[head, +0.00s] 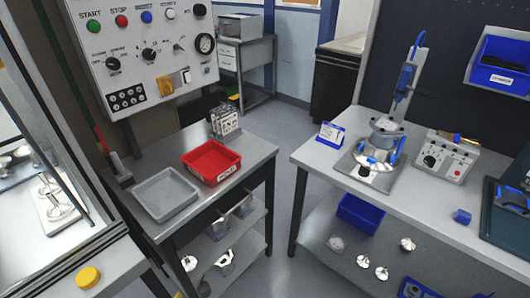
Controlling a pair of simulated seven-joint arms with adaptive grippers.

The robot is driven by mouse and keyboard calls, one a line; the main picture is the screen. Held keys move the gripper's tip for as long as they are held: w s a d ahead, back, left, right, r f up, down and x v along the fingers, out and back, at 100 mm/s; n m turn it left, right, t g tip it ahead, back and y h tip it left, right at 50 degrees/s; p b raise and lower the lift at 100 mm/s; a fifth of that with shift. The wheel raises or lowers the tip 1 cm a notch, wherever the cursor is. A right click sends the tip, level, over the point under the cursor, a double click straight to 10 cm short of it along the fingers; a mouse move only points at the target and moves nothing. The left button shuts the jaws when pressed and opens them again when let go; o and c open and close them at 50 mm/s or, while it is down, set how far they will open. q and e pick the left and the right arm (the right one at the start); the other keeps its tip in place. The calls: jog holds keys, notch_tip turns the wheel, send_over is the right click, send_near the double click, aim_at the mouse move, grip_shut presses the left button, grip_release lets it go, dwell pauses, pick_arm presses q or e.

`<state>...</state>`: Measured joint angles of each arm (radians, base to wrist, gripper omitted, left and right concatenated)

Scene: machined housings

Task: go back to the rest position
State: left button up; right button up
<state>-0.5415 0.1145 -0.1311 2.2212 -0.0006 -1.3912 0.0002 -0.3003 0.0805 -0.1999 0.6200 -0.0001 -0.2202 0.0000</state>
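Neither of my grippers shows in the head view, and no arm of mine can be made out. A round metal housing (387,132) sits in a fixture on the right workbench (327,168), with blue clamp parts around it. A blue upright tool (405,78) stands behind it. The left bench carries an empty grey tray (165,193) and a red bin (211,161) with a label.
A control panel (150,50) with buttons and a gauge rises at the back left. A glazed machine enclosure (50,190) is at the left edge. A control box (446,157) and a blue cylinder (462,216) are on the right bench. Open floor (291,120) separates the benches.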

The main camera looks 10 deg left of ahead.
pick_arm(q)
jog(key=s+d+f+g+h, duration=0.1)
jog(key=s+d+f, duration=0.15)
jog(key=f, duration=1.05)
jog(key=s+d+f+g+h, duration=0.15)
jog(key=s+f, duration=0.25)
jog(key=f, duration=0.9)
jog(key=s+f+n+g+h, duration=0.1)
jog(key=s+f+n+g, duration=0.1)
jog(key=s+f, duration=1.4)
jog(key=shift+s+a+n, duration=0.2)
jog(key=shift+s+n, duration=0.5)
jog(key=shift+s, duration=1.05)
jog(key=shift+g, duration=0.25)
